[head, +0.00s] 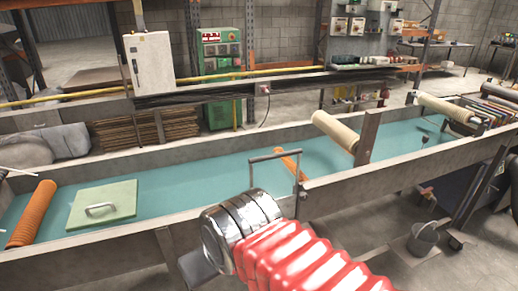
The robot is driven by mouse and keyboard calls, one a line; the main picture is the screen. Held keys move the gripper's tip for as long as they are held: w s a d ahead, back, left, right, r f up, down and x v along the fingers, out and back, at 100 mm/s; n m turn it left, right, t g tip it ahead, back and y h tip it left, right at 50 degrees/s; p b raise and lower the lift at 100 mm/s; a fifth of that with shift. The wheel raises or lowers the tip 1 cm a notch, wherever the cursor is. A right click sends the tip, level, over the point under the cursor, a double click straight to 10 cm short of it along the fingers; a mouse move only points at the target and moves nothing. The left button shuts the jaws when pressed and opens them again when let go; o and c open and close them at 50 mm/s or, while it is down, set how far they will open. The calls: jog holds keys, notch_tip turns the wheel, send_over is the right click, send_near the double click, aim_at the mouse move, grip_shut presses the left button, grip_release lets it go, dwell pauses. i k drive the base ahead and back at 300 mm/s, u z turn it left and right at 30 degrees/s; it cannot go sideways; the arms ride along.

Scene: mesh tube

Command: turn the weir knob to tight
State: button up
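I cannot make out a weir knob for certain in the head view. A grey metal frame with a bar handle (276,155) stands at the near wall of the long trough (340,190), at mid-picture. It may belong to the weir, but I cannot tell. A red ribbed sleeve with shiny metal rings (240,218), which looks like my arm, reaches up from the bottom edge in front of the trough. It hides part of the near wall. I see no gripper fingers.
Teal liquid (222,175) fills the trough. A pale green plate with a handle (103,206) and an orange roller (32,214) are at left. A cream roller (336,131) lies across the far wall. A bucket (423,238) stands on the floor at right.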

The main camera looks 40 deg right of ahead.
aim_at(303, 196)
jog(key=z, duration=1.15)
jog(key=k, duration=0.9)
jog(key=z, duration=0.45)
jog(key=i, duration=0.85)
jog(key=u, duration=0.05)
